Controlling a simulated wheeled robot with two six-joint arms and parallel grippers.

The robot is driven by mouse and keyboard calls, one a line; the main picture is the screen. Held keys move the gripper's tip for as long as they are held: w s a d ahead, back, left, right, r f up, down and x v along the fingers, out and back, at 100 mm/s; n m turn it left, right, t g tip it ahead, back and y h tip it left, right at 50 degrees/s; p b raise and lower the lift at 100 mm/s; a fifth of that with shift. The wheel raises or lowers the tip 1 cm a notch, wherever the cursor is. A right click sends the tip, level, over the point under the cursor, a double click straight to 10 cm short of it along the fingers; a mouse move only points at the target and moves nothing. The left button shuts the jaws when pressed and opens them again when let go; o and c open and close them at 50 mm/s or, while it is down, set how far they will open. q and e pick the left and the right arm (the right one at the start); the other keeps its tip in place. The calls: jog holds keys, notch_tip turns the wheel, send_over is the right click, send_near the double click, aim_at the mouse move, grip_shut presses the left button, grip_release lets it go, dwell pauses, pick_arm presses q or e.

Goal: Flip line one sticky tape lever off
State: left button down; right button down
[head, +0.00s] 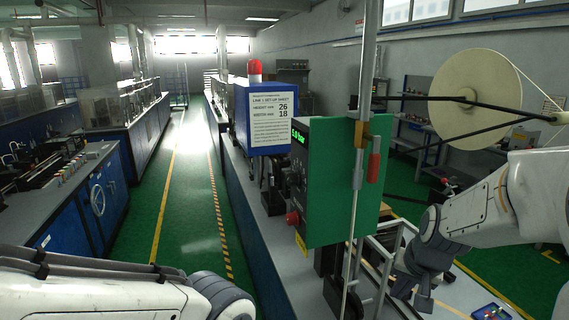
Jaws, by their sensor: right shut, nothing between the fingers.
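A green panel box (336,195) with a lit green pressure display (300,137) stands on the line at the centre. A vertical metal pole (360,110) runs in front of it. A small red-handled lever (374,166) hangs down beside the pole, below a brass-coloured fitting (377,144). I cannot tell for sure that this is the tape lever. My right gripper (411,296) is low at the right, below and right of the red handle and apart from it. It is shut and empty. My left arm shows at the bottom left, with its gripper out of view.
A large cream tape roll (475,92) sits on a dark arm at the upper right. A blue machine with a set-up sheet (270,119) and a red beacon (255,69) stands behind the panel. A red knob (293,218) projects from the panel's left side. The green aisle (190,200) is clear.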

jog(key=s+a+f+n+g, duration=0.2)
jog(key=s+a+f+n, duration=0.35)
jog(key=s, duration=0.35)
jog(key=s+a+n+g+b, duration=0.2)
jog(key=s+a+n+b, duration=0.3)
jog(key=s+a, duration=0.8)
jog(key=shift+s+a+n+y, duration=0.4)
jog(key=shift+s+n, duration=0.1)
jog(key=shift+n, duration=0.55)
